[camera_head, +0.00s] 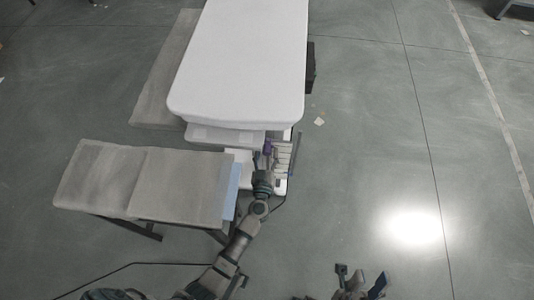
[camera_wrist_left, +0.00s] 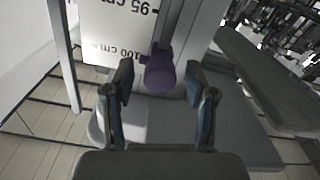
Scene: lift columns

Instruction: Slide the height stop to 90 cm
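The height stop is a purple knob (camera_wrist_left: 160,70) on a grey upright column, seen in the left wrist view. It sits close to the 100 cm mark of a white scale panel (camera_wrist_left: 108,28), whose 95 cm mark shows above it in that picture, with the lettering upside down. My left gripper (camera_wrist_left: 158,80) is open, with one finger on each side of the knob; I cannot tell whether they touch it. In the head view the purple knob (camera_head: 267,147) shows small at the tip of my left gripper (camera_head: 270,163). My right gripper (camera_head: 361,283) is open and empty at the bottom edge.
A white padded table (camera_head: 240,60) stands beyond the column. A grey bench (camera_head: 145,185) with a blue end stands left of my left arm. The floor on the right (camera_head: 390,130) is mostly clear, with a small scrap on it.

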